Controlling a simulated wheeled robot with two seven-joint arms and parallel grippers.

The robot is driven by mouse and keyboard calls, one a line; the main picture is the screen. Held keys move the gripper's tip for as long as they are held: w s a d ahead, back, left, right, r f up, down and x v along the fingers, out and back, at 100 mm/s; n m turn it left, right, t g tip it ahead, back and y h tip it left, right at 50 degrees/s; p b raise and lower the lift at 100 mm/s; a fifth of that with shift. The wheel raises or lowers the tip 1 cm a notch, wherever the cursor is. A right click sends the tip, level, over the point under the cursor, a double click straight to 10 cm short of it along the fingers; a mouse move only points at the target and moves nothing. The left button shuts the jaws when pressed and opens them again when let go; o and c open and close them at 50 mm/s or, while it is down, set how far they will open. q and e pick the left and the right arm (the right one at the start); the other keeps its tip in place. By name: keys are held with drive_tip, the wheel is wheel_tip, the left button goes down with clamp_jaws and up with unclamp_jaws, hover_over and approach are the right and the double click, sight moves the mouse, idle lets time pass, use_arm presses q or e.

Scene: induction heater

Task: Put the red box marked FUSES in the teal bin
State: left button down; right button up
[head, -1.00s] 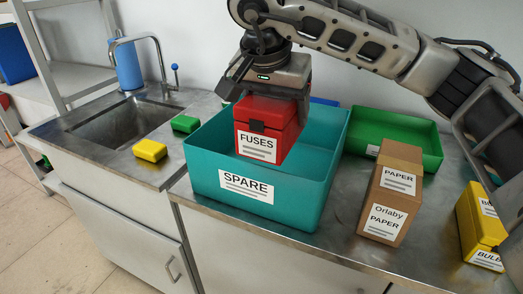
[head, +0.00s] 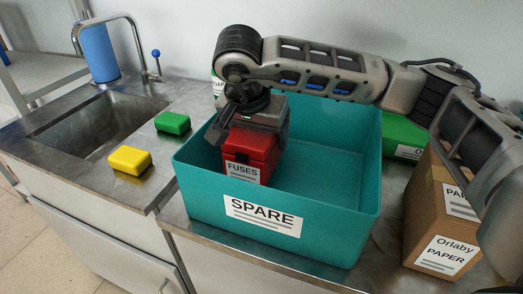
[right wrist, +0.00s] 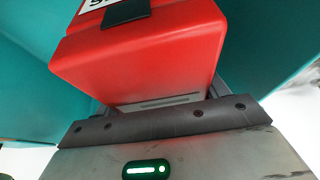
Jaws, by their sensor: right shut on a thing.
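The red box marked FUSES (head: 246,158) is inside the walls of the teal bin (head: 330,215), at its left part. The bin carries a SPARE label. My right gripper (head: 257,122) is above the box and shut on it. The right wrist view shows the red box (right wrist: 145,55) between the fingers, with teal bin walls (right wrist: 280,40) on both sides. The bottom of the box is hidden behind the bin's front wall, so I cannot tell if it touches the floor. My left gripper is not in view.
A yellow block (head: 130,160) and a green block (head: 173,122) lie left, near the sink (head: 95,125). A blue roll (head: 99,53) stands behind the sink.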

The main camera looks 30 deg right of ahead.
sight(249, 134)
drive_tip(key=shift+f, duration=1.85)
drive_tip(key=shift+f, duration=0.15)
drive_tip(key=o, duration=1.3)
drive_tip(key=shift+o, duration=0.2)
drive_tip(key=v, duration=1.2)
